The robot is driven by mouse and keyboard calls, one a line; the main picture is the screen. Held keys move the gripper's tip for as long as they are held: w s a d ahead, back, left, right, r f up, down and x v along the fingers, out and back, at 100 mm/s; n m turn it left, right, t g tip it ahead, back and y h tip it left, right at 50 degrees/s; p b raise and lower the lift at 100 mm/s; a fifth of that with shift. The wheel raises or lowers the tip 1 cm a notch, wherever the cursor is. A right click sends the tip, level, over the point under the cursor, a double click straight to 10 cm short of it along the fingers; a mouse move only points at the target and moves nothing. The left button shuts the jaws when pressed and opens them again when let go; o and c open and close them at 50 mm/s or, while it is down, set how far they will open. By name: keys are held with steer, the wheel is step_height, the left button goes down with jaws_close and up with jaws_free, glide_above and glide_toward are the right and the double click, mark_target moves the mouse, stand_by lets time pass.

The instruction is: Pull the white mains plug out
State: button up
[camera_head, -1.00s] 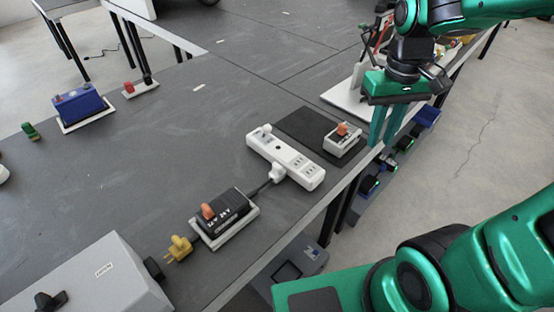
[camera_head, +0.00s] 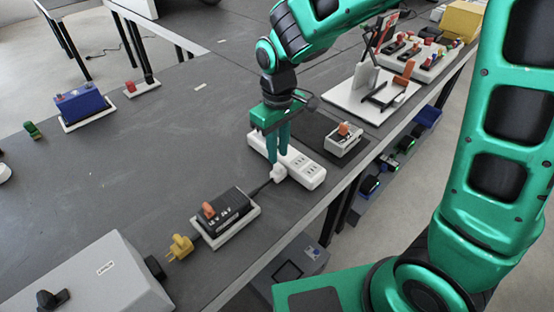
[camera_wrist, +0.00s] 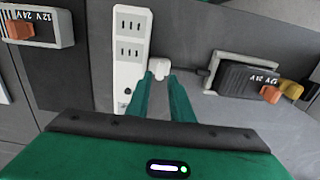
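The white mains plug (camera_head: 279,172) sits at the near side of the white power strip (camera_head: 309,174), with a dark cable leading from it to a black 12V/24V box. In the wrist view the plug (camera_wrist: 160,69) shows just beyond and between my fingertips. My gripper (camera_head: 278,158) points down over the strip, open, its fingers apart with nothing clearly held. The wrist view shows the gap between the fingers (camera_wrist: 161,77). I cannot tell whether the fingers touch the plug. My gripper hides part of the strip's far end.
The black box (camera_head: 228,210) with an orange switch lies left of the plug, beside a yellow plug (camera_head: 180,246). A second switch box (camera_head: 343,139) stands right of the strip on a dark mat. The table edge runs close on the right.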

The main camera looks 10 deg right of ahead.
mark_target(278, 164)
steer(key=shift+f, duration=2.2)
jaws_close()
